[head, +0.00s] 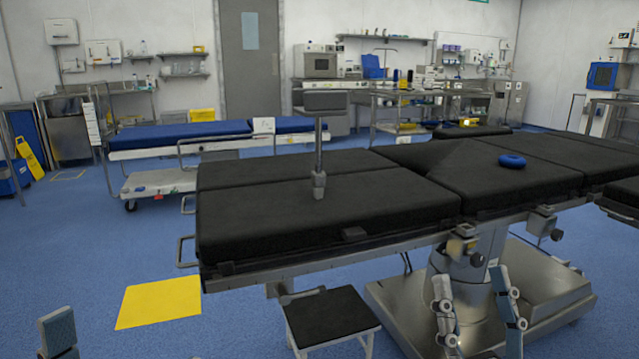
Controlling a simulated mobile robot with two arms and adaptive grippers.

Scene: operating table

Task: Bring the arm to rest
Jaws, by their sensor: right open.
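My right gripper (471,285) is at the bottom right of the head view. Its two fingers stand apart, pointing up, with nothing between them. In the picture they overlap the base and column of the operating table (330,205). For my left gripper (58,332), only one grey-blue finger part shows at the bottom left edge. The rest of it is out of frame, so its opening and anything in it are hidden. The table's black pads span the middle and right of the view.
A black-topped step stool (331,317) is on the floor in front. A yellow floor patch (160,302) lies left of it, with open blue floor around. A stretcher (180,137) stands behind.

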